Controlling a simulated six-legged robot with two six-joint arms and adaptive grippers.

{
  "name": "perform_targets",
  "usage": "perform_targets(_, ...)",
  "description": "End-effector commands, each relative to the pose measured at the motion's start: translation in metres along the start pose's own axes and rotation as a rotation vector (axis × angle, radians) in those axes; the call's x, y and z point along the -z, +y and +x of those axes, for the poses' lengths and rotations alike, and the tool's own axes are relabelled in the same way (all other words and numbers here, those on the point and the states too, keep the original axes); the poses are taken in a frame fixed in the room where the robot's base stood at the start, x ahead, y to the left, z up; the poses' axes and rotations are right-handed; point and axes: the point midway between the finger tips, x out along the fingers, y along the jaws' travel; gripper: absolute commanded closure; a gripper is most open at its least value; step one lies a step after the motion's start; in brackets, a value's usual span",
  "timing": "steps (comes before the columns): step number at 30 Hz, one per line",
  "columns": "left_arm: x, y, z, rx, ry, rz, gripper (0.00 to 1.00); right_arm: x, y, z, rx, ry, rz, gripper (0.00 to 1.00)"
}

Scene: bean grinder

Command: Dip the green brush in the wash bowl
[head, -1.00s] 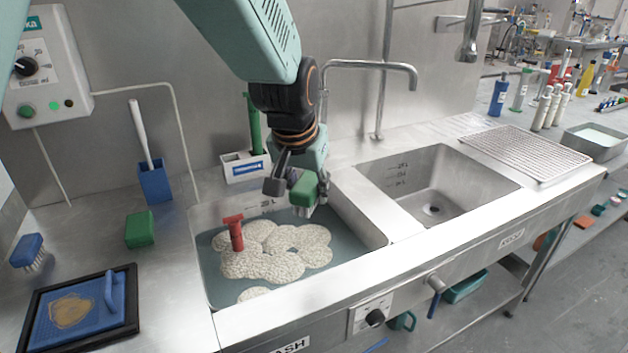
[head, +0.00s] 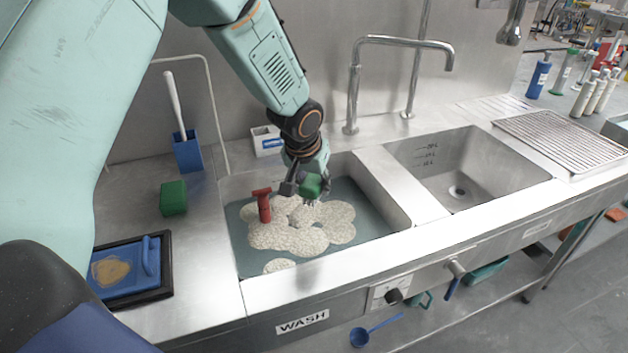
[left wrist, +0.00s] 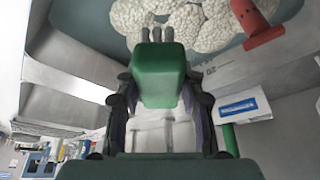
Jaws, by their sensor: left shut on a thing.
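My left gripper (head: 300,182) is shut on the green brush (head: 311,186) above the back part of the wash bowl (head: 378,229). The bowl is a left-hand sink basin with grey-green water and pale foam (head: 290,236). In the left wrist view the green brush block (left wrist: 158,72) sits between the fingers, with its bristles pointing toward the foam. I cannot tell whether the bristle tips touch the water. A red-handled tool (head: 263,206) stands upright in the foam, left of the brush. My right gripper is not in view.
A green block (head: 173,198) and a blue board in a black tray (head: 163,294) lie on the left counter. A blue holder (head: 187,152) and a white caddy (head: 267,141) stand behind. An empty basin (head: 490,190) and its tap (head: 352,100) are to the right.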

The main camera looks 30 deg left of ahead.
Motion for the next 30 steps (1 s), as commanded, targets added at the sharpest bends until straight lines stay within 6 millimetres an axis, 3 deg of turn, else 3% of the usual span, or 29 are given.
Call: perform_targets(30,-0.042,0.001,0.101,0.0,0.0,0.002,0.87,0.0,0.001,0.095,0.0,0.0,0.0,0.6)
